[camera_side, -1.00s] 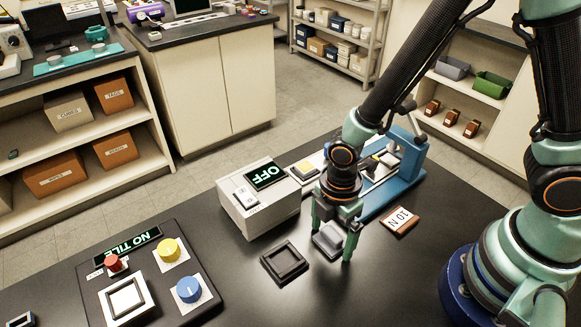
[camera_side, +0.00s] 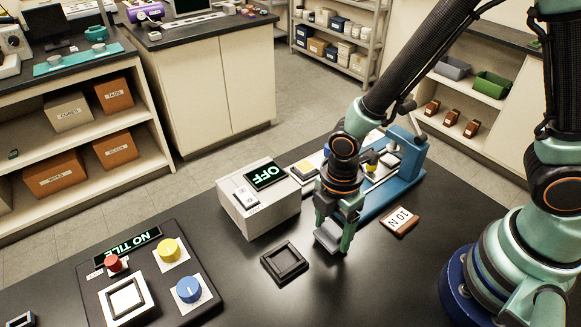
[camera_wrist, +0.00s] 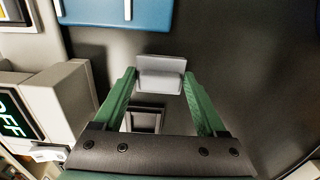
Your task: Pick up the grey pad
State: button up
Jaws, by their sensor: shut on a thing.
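The grey pad (camera_side: 327,239) is a small block with a flat plate and a raised grip. It is at the black table's middle, right of the empty black square frame (camera_side: 286,263). My gripper (camera_side: 333,238) points down at it with green fingers, shut on the pad from both sides. In the wrist view the pad (camera_wrist: 161,66) sits between the two fingertips (camera_wrist: 160,80). I cannot tell whether its underside touches the table.
A white box reading OFF (camera_side: 260,210) stands left of my gripper. A blue-based device (camera_side: 405,180) is behind it. A brown tag (camera_side: 400,222) lies to the right. A panel with buttons and a NO TILE display (camera_side: 140,243) is at the left. The front table is clear.

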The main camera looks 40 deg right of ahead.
notch_tip(320, 180, up, 18)
jog(key=shift+r, duration=0.25)
jog(key=o, duration=0.6)
grip_shut()
send_over(305, 166)
jog(key=f, duration=1)
jog(key=shift+s+a+f, duration=0.15)
jog(key=shift+s+f, duration=0.1)
jog(key=shift+f, duration=0.05)
jog(key=shift+w+d+f, duration=0.2)
jog(key=shift+w+f, duration=0.05)
jog(key=shift+f, duration=1.9)
